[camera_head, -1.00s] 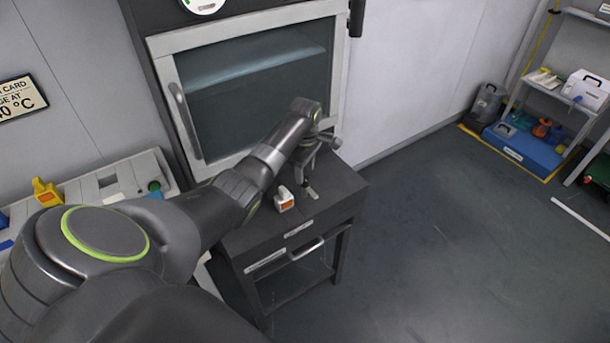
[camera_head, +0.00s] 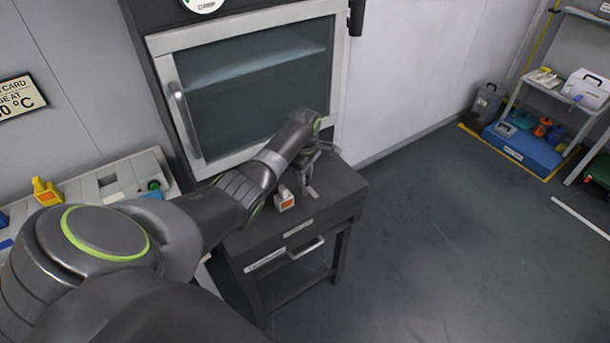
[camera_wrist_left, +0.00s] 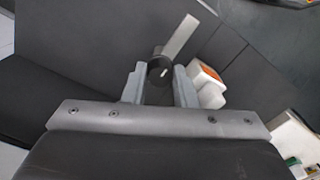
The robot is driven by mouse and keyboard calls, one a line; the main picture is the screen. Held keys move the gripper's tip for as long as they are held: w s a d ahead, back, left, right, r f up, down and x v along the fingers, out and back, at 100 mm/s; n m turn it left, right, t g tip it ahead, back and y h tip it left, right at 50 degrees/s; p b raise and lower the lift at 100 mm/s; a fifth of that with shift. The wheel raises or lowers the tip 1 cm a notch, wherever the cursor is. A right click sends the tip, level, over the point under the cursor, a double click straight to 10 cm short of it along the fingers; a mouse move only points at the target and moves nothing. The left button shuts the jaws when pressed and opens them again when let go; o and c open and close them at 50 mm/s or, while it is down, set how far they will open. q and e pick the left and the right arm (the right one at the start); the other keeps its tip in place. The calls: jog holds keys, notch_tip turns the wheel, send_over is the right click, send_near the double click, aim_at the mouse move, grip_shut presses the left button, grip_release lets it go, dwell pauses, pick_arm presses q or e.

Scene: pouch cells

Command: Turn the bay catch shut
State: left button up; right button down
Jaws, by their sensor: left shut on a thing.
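The bay catch shows in the left wrist view as a round black knob (camera_wrist_left: 159,72) with a pale flat lever (camera_wrist_left: 181,37) pointing up and to the right. My left gripper (camera_wrist_left: 160,80) has one finger on each side of the knob and is shut on it. In the head view the left gripper (camera_head: 308,172) points down over the dark stand (camera_head: 338,188) in front of the glass-doored cabinet (camera_head: 255,85). A bit of the pale lever (camera_head: 312,191) shows below the fingers; the knob is hidden there. My right gripper is not in view.
A small white and orange item (camera_head: 284,199) stands on the stand close to the left gripper; it also shows beside the right finger in the wrist view (camera_wrist_left: 208,84). A pale rack (camera_head: 120,180) is at left. Shelves and a blue bin (camera_head: 525,145) are far right.

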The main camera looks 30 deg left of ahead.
pick_arm(q)
jog(key=shift+r+m+p, duration=0.15)
jog(key=shift+m+p, duration=1.15)
jog(key=shift+m, duration=0.5)
jog(key=m+p, duration=0.1)
jog(key=m, duration=0.4)
jog(key=shift+m+p, duration=0.3)
jog(key=shift+p, duration=0.1)
jog(key=m, duration=0.4)
jog(key=shift+p, duration=0.3)
jog(key=shift+m, duration=2.5)
jog(key=o, duration=1)
